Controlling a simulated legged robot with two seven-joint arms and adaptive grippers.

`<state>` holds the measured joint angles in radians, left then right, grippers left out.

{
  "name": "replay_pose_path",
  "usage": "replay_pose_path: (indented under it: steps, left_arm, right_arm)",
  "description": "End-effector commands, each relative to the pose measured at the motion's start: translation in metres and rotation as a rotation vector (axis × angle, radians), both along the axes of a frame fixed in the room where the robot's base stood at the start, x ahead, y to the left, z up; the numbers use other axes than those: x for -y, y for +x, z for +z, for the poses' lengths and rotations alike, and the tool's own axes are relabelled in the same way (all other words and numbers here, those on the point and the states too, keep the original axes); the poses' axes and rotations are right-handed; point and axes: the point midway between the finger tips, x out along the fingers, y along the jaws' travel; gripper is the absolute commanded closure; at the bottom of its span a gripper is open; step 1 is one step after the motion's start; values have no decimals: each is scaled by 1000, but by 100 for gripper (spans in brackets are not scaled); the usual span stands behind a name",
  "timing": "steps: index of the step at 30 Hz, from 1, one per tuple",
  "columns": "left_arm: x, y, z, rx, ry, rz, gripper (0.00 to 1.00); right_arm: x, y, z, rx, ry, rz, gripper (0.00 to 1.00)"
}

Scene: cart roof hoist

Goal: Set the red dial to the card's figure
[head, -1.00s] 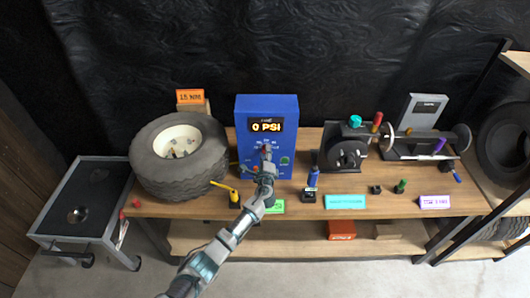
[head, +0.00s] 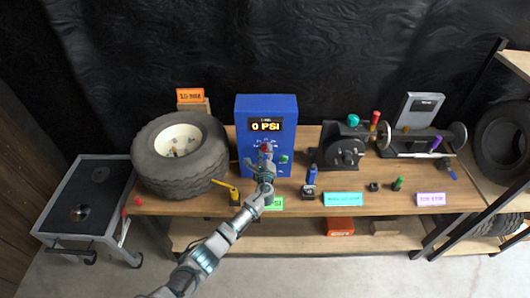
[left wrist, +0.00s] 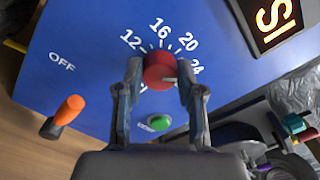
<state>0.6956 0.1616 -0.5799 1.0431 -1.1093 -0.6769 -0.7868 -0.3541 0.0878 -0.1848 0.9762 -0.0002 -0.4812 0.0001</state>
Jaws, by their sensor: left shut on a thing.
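The red dial (left wrist: 158,70) is on the front of the blue inflator box (head: 267,105), whose display (head: 266,126) reads 0 PSI. My left gripper (left wrist: 160,80) is shut on the dial, one finger on each side. In the head view the left gripper (head: 265,158) is at the box's lower front. A pale mark on the dial points right, just below the 24; the scale there is partly hidden by a finger. The figures 12, 16, 20 and 24 show around it. The green card (head: 275,203) is mostly hidden by my arm; only its end shows, and its figure cannot be read.
A green button (left wrist: 158,122) is just below the dial, and an orange-tipped lever (left wrist: 70,108) is near OFF. A black machine (head: 343,150) and a blue bottle (head: 311,176) are at right.

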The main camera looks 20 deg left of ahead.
Motion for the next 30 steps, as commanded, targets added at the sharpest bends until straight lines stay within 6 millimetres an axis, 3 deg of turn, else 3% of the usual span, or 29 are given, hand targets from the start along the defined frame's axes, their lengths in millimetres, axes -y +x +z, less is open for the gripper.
replay_pose_path:
  steps: [1,5,6,8,20,26,30]
  left_arm:
    - [2,-2,-9,-14,-2,-4,97]
    - [2,-2,-9,-14,-3,-4,97]
    - [2,-2,-9,-14,-3,-4,52]
    - [2,-2,-9,-13,-3,-4,38]
    - [2,-7,-3,-3,-3,-1,38]
    - [11,-35,-4,-4,-4,-2,38]
    - [20,-66,-5,-6,-4,-4,38]
  right_arm:
    - [0,0,-1,0,0,0,60]
    - [0,0,-1,-1,0,0,60]
    - [0,0,-1,-1,0,0,60]
    - [0,-1,-1,-1,0,0,60]
    - [-1,2,1,6,1,-1,60]
    - [0,1,1,4,1,-1,60]
    - [0,1,0,3,1,0,60]
